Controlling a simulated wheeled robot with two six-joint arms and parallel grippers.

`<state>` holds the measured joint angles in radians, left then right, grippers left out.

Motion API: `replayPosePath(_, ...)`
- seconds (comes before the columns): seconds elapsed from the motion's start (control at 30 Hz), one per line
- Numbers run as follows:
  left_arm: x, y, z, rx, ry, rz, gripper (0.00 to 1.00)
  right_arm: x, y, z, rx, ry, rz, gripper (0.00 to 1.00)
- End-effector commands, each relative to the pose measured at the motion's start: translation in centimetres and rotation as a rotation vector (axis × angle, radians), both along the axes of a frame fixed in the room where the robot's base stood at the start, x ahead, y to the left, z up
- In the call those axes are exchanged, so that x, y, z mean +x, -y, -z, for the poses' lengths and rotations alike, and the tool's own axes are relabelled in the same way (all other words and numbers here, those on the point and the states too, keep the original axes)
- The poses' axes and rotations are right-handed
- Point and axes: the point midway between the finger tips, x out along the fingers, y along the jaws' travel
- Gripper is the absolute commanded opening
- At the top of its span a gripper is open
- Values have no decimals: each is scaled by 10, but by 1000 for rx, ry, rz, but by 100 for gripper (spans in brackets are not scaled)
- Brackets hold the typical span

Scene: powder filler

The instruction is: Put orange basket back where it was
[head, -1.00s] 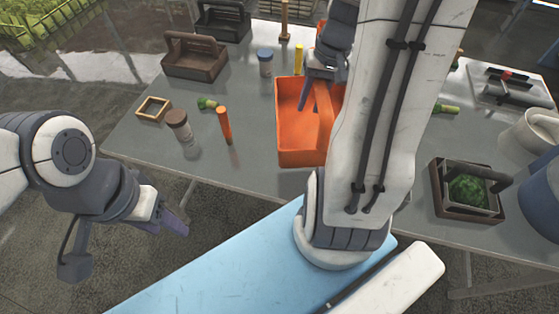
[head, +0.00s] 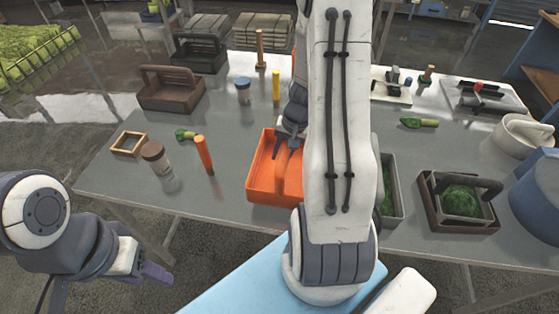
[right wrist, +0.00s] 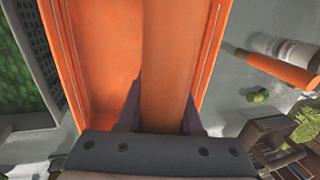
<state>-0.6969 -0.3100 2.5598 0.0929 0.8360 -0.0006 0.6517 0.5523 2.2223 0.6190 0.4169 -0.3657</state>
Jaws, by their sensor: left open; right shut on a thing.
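The orange basket (head: 262,175) is near the table's front edge, left of my right arm, which hides its right part. My right gripper (head: 290,132) is shut on its lengthwise handle bar. In the right wrist view, the handle (right wrist: 167,60) runs between the two fingers (right wrist: 163,112), and the basket's inside looks empty. I cannot tell whether the basket's bottom touches the table. My left gripper (head: 152,272) is open and empty, off the table's front left edge.
A grey bin with green contents (head: 391,203) stands close right of the basket, also in the right wrist view (right wrist: 50,70). Right of it is a brown caddy (head: 430,215). An orange cylinder (head: 204,155) and a brown-capped jar (head: 158,162) stand left; table lies bare between cylinder and basket.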

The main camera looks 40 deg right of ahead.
Motion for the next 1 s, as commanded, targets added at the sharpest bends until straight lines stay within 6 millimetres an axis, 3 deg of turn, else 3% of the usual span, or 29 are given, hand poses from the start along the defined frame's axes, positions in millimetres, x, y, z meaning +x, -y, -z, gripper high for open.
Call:
replayPosePath(0.17,0,0,-2,0,0,1,50,7,-5,10,1,-1,0,0)
replayPosePath(0.4,0,0,1,0,0,0,50,7,-4,43,0,0,1,0)
replayPosePath(0.83,0,0,6,0,0,-1,50,7,-4,49,-2,1,-1,0)
replayPosePath(0.87,0,0,5,0,0,-1,50,7,-4,48,-1,1,-1,42)
replayPosePath(0.9,0,0,5,0,0,-1,50,7,-4,48,-1,1,-1,57)
replayPosePath(0.93,0,0,4,0,0,-1,50,7,-4,48,-1,1,-1,64)
replayPosePath(1.0,0,0,4,0,0,-1,50,7,-4,48,-1,1,-1,64)
